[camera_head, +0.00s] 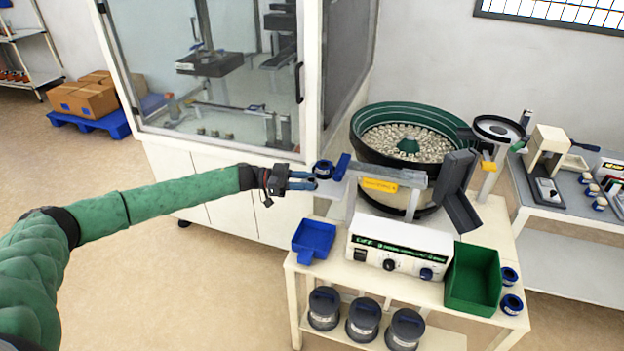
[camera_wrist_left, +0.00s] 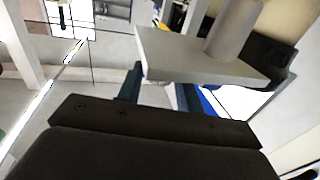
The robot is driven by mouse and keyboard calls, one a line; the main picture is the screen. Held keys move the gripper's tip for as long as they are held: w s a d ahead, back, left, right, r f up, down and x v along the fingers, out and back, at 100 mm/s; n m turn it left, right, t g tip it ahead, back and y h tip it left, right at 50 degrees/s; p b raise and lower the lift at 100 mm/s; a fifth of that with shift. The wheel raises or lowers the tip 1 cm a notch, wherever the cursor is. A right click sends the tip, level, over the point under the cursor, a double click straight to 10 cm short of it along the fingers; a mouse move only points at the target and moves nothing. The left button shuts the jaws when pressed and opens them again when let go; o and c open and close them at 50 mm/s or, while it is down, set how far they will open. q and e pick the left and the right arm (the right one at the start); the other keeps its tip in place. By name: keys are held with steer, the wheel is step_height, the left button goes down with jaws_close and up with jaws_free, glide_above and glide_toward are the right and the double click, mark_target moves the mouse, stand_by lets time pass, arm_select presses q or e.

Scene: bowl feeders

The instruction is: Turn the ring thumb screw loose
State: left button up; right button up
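A dark blue round part (camera_head: 323,169), which looks like the ring thumb screw, sits at the left end of the feeder's grey track (camera_head: 385,178). It is small, and its ring shape is hard to make out. My left gripper (camera_head: 314,181) reaches in from the left, its fingertips close to the blue part; I cannot tell whether they touch it. In the left wrist view its two dark blue fingers (camera_wrist_left: 158,92) stand apart, with a grey plate (camera_wrist_left: 190,52) and a grey cylinder (camera_wrist_left: 234,32) just beyond. The screw is not clearly visible there. My right gripper is not in view.
The green bowl feeder (camera_head: 368,115) full of small parts stands behind the track. A blue tray (camera_head: 313,238), a controller box (camera_head: 400,247) and a green bin (camera_head: 473,280) are on the cart below. A glass-fronted cabinet (camera_head: 230,157) stands behind my left arm.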

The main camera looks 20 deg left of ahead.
arm_select(q)
steer(key=shift+w+d, duration=0.15)
steer(key=shift+d, duration=0.7)
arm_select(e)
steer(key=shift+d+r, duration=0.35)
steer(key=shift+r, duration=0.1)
arm_select(q)
steer(key=c, duration=0.7)
steer(key=shift+o, duration=0.2)
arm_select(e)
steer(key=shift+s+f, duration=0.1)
arm_select(q)
steer(key=shift+p, duration=0.3)
